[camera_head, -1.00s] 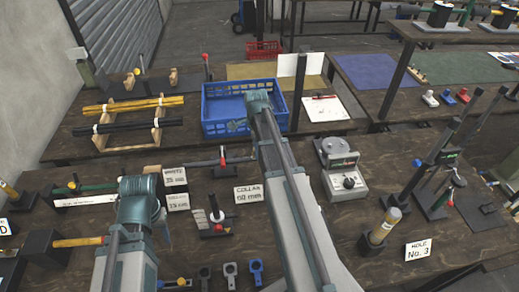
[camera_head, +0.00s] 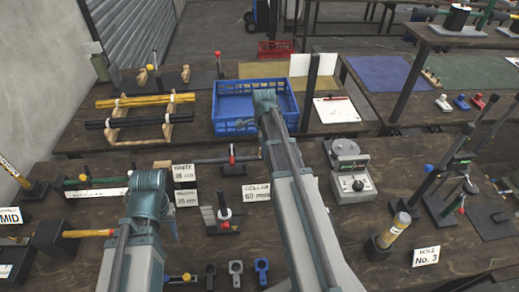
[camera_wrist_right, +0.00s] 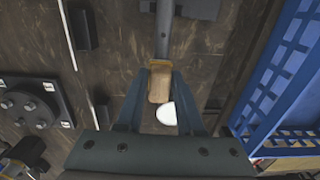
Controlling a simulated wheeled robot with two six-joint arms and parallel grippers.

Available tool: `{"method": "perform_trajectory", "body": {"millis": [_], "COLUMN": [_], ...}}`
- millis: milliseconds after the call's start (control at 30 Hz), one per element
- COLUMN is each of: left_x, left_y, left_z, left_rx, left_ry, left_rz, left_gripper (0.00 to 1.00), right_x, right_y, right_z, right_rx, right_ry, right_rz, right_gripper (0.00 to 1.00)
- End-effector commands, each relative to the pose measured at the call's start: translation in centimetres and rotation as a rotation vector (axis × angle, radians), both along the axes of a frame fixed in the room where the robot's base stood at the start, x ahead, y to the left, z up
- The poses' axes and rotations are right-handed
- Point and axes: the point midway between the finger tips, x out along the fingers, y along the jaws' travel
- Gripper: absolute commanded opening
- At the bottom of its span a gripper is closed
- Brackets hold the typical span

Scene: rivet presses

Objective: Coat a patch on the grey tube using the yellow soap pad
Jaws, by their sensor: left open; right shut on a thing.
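The yellow soap pad (camera_wrist_right: 159,88) shows as a tan-yellow block between the fingers of my right gripper (camera_wrist_right: 160,108) in the right wrist view. My right gripper is shut on it. The grey tube (camera_wrist_right: 163,38) runs down to the pad's upper end; they overlap or meet there, and contact cannot be told. In the head view the grey tube (camera_head: 210,161) lies level on a stand with a red knob. Its right end, my right gripper and the pad are hidden behind my right arm. My left gripper (camera_head: 172,222) is open, mostly hidden by its arm, and holds nothing that shows.
A blue crate (camera_head: 222,129) stands behind the tube, close beside the gripper. A card reading COLLAR (camera_head: 256,192) and a small upright stand (camera_head: 224,212) are in front. A grey scale-like device (camera_head: 352,183) stands to the right, with bare wood around it.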

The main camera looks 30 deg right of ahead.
Motion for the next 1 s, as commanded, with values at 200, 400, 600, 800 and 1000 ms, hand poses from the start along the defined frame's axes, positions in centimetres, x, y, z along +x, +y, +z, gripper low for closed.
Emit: {"method": "perform_trajectory", "body": {"millis": [200,400,600,800,1000], "left_x": [0.0,0.0,0.0,0.0,0.0], "left_y": [0.0,0.0,0.0,0.0,0.0], "left_z": [0.1,0.1,0.3,1.7,3.7], "left_rx": [0.000,0.000,0.000,0.000,0.000], "left_ry": [0.000,0.000,0.000,0.000,0.000], "left_rz": [0.000,0.000,0.000,0.000,0.000], "left_gripper": [0.50,0.50,0.50,0.50,0.50], "right_x": [-0.7,-0.9,-0.8,-0.8,-0.9], "right_y": [-1.8,-2.2,-2.1,-2.1,-2.1], "right_z": [0.1,0.1,0.3,1.7,3.7], "right_rx": [0.000,0.000,0.000,0.000,0.000], "right_ry": [0.000,0.000,0.000,0.000,0.000], "right_rz": [-0.002,0.000,0.000,0.000,0.000], "right_gripper": [0.00,0.00,0.00,0.00,0.00]}}
